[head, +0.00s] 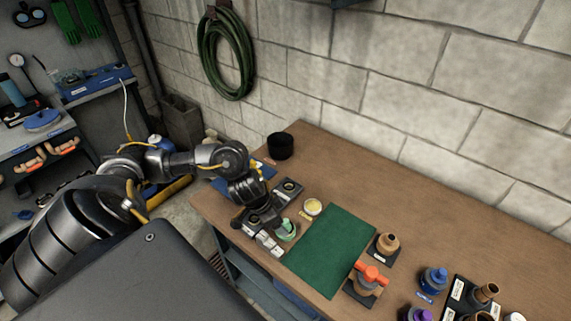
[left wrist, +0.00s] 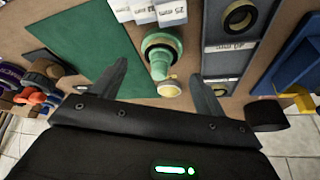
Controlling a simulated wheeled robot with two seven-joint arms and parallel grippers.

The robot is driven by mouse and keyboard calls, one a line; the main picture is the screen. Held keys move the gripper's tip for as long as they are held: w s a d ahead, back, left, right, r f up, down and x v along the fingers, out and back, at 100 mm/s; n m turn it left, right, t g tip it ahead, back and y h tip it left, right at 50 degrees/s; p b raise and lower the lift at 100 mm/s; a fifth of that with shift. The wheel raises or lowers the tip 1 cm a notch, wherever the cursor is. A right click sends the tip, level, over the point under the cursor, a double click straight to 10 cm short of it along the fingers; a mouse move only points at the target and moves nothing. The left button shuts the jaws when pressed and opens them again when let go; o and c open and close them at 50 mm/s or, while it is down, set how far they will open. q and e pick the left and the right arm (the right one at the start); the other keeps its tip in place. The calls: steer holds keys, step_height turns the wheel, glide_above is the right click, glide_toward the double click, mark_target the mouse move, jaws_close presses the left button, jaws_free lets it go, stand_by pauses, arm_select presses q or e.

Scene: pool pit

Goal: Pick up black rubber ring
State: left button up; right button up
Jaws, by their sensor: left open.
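A grey tray (left wrist: 213,60) with labelled compartments lies on the bench. In the left wrist view it holds a black ring (left wrist: 236,17) in one compartment and a smaller dark ring (left wrist: 224,88) in another, near my right-hand finger. In the head view a dark ring (head: 290,187) shows at the tray's far end; my arm hides the rest. I cannot tell for sure which ring is rubber. My left gripper (left wrist: 158,72) is open and empty, its fingers spread above a green fitting (left wrist: 160,55). My right gripper is not in view.
Several valves and fittings (head: 433,280) crowd the right. A block wall (head: 400,90) bounds the bench behind.

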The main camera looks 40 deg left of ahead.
arm_select(q)
steer(key=shift+x, duration=2.7)
steer(key=shift+a, duration=0.15)
steer(key=shift+c, duration=0.3)
steer(key=c, duration=1.1)
steer(key=shift+o, duration=0.2)
step_height(320, 180, up, 10)
steer(key=shift+r+p, duration=0.1)
steer(key=shift+p, duration=1)
